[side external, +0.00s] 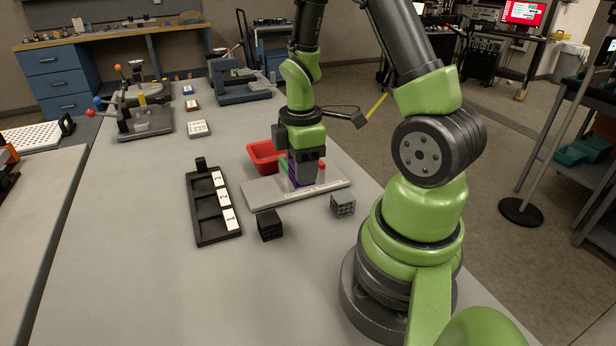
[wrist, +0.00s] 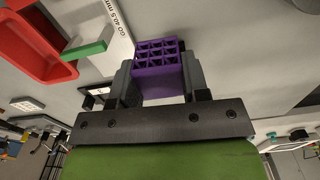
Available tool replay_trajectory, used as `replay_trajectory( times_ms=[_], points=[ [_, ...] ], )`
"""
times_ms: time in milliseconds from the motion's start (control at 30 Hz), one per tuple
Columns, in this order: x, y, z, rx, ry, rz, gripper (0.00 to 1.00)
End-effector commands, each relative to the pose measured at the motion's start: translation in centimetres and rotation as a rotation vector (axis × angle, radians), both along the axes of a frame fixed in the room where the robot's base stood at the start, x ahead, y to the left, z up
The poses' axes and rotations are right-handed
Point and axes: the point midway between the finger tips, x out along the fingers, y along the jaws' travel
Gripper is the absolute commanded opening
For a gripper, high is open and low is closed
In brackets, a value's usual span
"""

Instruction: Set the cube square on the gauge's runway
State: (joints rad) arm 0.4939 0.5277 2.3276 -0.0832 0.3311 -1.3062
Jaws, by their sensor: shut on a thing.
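The purple lattice cube (wrist: 158,72) is between the two fingers of my gripper (wrist: 158,85) in the wrist view, its open-celled face showing. In the side view my gripper (side external: 303,165) points down over the gauge (side external: 265,193), a long pale plate, and a strip of the purple cube (side external: 296,180) shows below it. The gauge's edge with a "GO 40.5 mm" label (wrist: 118,22) and its green block (wrist: 86,48) show in the wrist view. I cannot tell whether the cube touches the plate.
A red bin (side external: 264,157) stands behind the gauge. A black tray (side external: 209,232) with slots numbered 1 to 3 lies to the left. A black cube (side external: 269,224) and a grey lattice cube (side external: 343,205) sit in front. The table's left front is clear.

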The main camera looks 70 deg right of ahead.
Motion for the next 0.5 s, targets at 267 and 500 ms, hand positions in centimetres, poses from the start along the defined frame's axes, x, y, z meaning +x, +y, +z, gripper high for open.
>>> replay_trajectory(
  times_ms=[267, 500],
  points=[
    [6.8, -2.6, -1.3, 0.000, 0.000, 0.035, 0.20],
    [10.5, -3.8, -2.0, 0.001, 0.001, 0.053, 0.20]
  ],
)
